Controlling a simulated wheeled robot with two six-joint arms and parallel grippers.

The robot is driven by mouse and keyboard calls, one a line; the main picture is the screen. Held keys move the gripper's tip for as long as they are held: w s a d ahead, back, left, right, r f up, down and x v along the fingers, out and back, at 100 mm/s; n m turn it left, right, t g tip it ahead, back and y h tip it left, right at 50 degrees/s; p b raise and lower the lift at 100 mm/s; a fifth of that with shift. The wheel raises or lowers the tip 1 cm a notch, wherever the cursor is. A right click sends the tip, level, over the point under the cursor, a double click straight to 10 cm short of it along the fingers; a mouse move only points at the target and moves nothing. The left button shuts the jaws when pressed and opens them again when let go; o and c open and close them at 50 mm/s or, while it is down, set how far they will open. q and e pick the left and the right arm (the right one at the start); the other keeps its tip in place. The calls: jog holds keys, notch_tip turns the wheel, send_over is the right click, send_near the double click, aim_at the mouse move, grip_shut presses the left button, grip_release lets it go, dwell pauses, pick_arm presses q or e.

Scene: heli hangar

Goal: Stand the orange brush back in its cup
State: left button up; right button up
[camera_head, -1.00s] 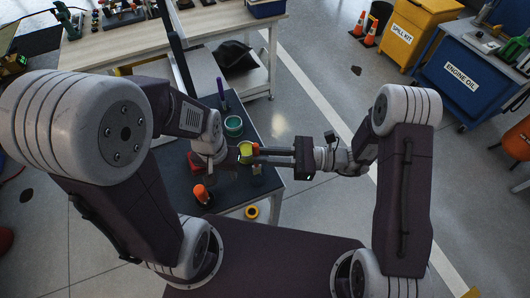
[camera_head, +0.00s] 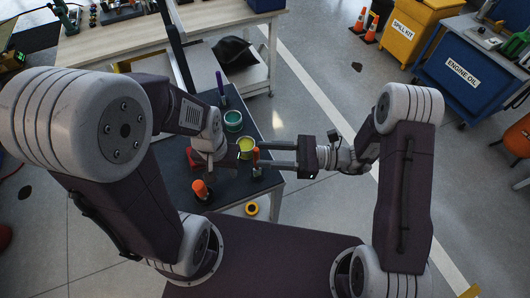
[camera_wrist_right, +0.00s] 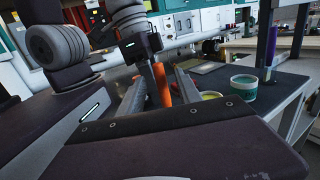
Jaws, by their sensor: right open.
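The slim orange brush (camera_head: 256,154) stands roughly upright at the front right of the dark table. It also shows in the right wrist view (camera_wrist_right: 163,85), between the fingers of my right gripper (camera_wrist_right: 160,88). In the head view my right gripper (camera_head: 256,155) reaches in from the right, its fingers apart on either side of the brush. My left gripper (camera_head: 212,164) points down left of the brush; whether its fingers are shut is unclear. A yellow-green cup (camera_head: 246,144) stands just behind the brush. The brush's lower end is partly hidden.
A teal cup (camera_head: 233,118) and a purple brush (camera_head: 220,83) stand farther back. An orange-topped dark object (camera_head: 200,188) is at the table's front left. A red item (camera_head: 192,155) is beside my left gripper. A yellow ring (camera_head: 251,209) lies below the table's front edge.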

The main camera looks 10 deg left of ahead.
jog(key=w+d, duration=0.1)
jog(key=d, duration=0.7)
jog(key=shift+f, duration=0.2)
jog(key=shift+w+d, duration=0.1)
dwell(0.5)
